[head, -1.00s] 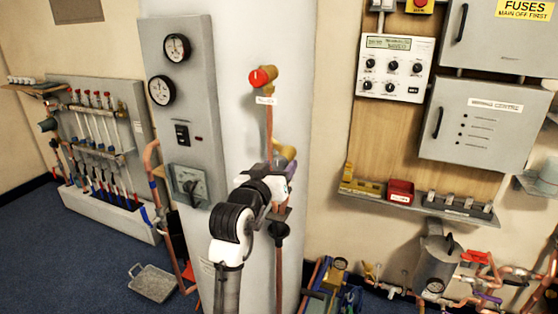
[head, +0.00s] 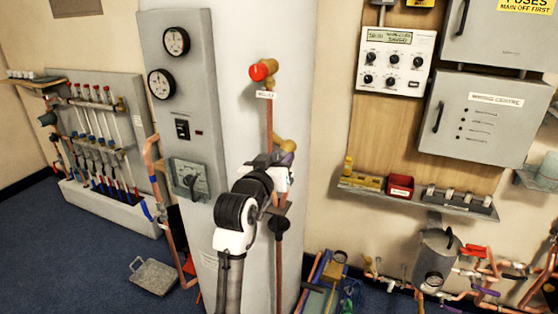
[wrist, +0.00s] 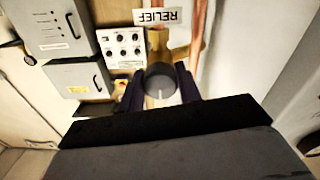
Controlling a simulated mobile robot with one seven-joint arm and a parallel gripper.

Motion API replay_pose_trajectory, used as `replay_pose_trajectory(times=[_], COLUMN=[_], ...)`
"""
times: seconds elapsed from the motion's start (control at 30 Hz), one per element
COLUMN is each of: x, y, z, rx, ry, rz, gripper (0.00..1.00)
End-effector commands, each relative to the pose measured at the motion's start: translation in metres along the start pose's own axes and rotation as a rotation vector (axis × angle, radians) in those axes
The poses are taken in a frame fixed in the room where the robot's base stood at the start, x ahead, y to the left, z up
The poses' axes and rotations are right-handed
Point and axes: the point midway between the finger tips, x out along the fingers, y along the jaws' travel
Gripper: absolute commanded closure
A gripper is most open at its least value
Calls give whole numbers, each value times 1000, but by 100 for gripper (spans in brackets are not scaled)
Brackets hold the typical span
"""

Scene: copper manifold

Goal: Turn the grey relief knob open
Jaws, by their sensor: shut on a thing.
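The grey relief knob (wrist: 160,80) sits between my two dark fingers in the wrist view, with a pale line on its face running nearly up and down in the picture. My gripper (wrist: 160,88) is shut on it. An upside-down RELIEF label (wrist: 157,16) is at the top of the wrist view. In the head view my gripper (head: 280,163) is at the copper pipe on the white cylinder, just below a brass fitting (head: 284,145). My gripper and arm hide the grey knob there.
A red knob (head: 259,72) with a label under it is above my gripper. A grey gauge panel (head: 182,80) stands close on the left. A shelf (head: 425,202) with small parts is on the right, above copper pipework. The air between cylinder and shelf is clear.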

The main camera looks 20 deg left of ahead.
Motion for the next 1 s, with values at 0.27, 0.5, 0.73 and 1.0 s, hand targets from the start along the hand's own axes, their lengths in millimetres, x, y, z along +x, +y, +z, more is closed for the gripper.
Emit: replay_pose_trajectory(times=[0.27, 0.5, 0.73, 1.0], x=[0, 0, 0, 0], y=[0, -1, -1, -1], z=[4, 6, 5, 4], rx=[115, 317, 536, 774], ry=[1, 2, 1, 0], rz=[1, 2, 1, 0], gripper=[89, 89, 89, 89])
